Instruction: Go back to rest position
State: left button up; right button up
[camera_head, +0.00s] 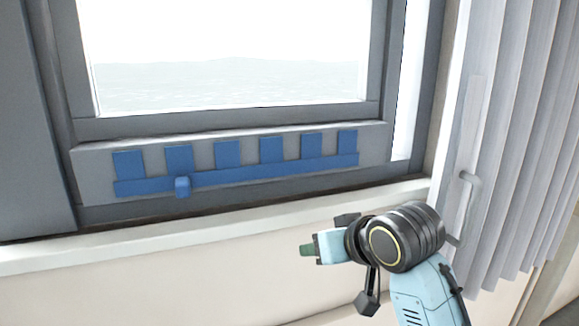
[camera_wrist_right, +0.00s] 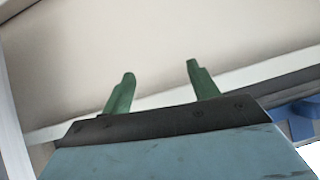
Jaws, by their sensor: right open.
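My right gripper (camera_head: 306,250) is in front of the wall below the window sill, at the right of the head view, with its green fingertip pointing left. In the right wrist view its two green fingers (camera_wrist_right: 158,88) stand apart with nothing between them, so it is open and empty. My right arm comes in from the lower right with its elbow bent. My left gripper does not show in either view.
A grey window frame (camera_head: 230,124) carries a blue comb-shaped strip (camera_head: 270,173) with several tabs and a small blue block (camera_head: 182,187). A pale sill (camera_head: 130,246) runs below. A pleated blind (camera_head: 520,120) and a handle (camera_head: 466,205) stand close to my right arm.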

jog(key=s+d+f+g+h, duration=0.1)
jog(key=s+d+f, duration=0.25)
jog(key=f, duration=0.25)
jog(key=s+d+f+m+g, duration=0.1)
jog(key=s+d+f, duration=0.1)
jog(key=s+f, duration=0.4)
jog(key=s+d+f+g+h, duration=0.1)
jog(key=s+d+f, duration=0.25)
jog(key=f, duration=0.35)
jog(key=s+d+f+g+h, duration=0.1)
jog(key=s+d+f+g, duration=0.2)
jog(key=s, duration=0.6)
jog(key=s+d+f+h, duration=0.1)
jog(key=s+d+f, duration=0.3)
jog(key=s, duration=0.5)
notch_tip(320, 180, down, 27)
jog(key=s+g, duration=0.1)
jog(key=s, duration=0.1)
jog(key=s+d+f+g, duration=0.1)
jog(key=s+d+f, duration=0.2)
jog(key=s+f, duration=1.1)
jog(key=shift+s+d+h, duration=0.3)
jog(key=shift+s+h, duration=0.1)
jog(key=shift+s, duration=0.3)
